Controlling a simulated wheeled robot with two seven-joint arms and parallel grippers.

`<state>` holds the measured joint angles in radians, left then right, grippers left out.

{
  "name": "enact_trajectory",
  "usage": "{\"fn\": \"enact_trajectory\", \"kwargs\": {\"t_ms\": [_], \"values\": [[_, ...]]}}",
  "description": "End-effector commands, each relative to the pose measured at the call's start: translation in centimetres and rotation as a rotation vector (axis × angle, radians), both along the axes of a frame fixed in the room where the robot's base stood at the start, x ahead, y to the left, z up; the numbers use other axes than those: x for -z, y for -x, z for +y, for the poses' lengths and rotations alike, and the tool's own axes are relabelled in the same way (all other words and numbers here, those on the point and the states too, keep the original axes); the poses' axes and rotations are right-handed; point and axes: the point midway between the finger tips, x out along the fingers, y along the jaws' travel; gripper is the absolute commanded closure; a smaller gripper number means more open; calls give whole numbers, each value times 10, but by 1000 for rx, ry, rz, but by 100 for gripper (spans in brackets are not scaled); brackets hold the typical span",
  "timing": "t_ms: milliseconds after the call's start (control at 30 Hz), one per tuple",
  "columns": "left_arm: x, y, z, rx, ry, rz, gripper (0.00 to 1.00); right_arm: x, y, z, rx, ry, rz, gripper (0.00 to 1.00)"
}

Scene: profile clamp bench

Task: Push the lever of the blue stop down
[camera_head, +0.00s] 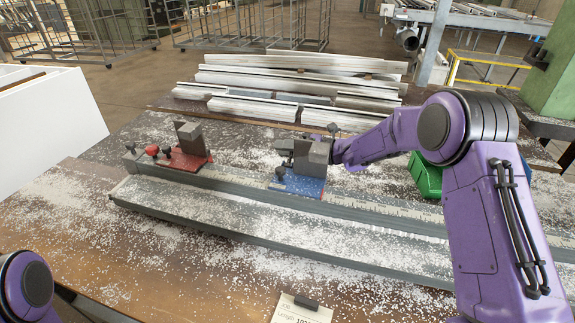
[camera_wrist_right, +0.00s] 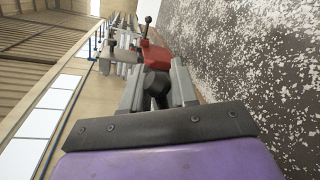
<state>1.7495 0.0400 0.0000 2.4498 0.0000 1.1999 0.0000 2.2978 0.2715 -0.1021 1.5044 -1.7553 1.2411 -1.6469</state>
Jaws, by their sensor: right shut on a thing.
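The blue stop (camera_head: 300,184) sits on the long grey rail of the bench, with a grey block above its blue base. A dark knob (camera_head: 280,172) shows at its left side. My right gripper (camera_head: 288,148) is at the top of the blue stop and partly merges with its grey parts in the head view. In the right wrist view, its fingers (camera_wrist_right: 157,82) are shut on a dark rounded thing, apparently the lever's knob (camera_wrist_right: 156,80). The lever's angle is hidden. My left gripper is not in view; only part of my left arm shows at the lower left.
A red stop (camera_head: 182,160) with dark knobs stands left on the same rail; it also shows in the wrist view (camera_wrist_right: 153,55). Pale profiles (camera_head: 290,85) lie behind. A green bin (camera_head: 425,176) is right, partly behind my arm. A job card (camera_head: 300,310) lies in front. White chips cover the bench.

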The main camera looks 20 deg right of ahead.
Motion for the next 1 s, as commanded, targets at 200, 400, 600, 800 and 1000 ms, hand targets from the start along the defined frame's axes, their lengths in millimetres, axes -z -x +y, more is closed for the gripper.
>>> {"fn": "enact_trajectory", "kwargs": {"t_ms": [200, 400, 600, 800, 1000], "values": [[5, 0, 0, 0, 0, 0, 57, -1, 1, 0, 2, 22, -23, 100], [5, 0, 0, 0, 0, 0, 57, -1, 1, 0, 2, 21, -22, 62], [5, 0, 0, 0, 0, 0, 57, -1, 1, 0, 1, 20, -22, 51], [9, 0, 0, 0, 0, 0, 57, -2, 7, -8, 2, 21, -22, 51], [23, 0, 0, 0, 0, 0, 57, -9, 39, -42, 5, 18, -24, 51]]}}
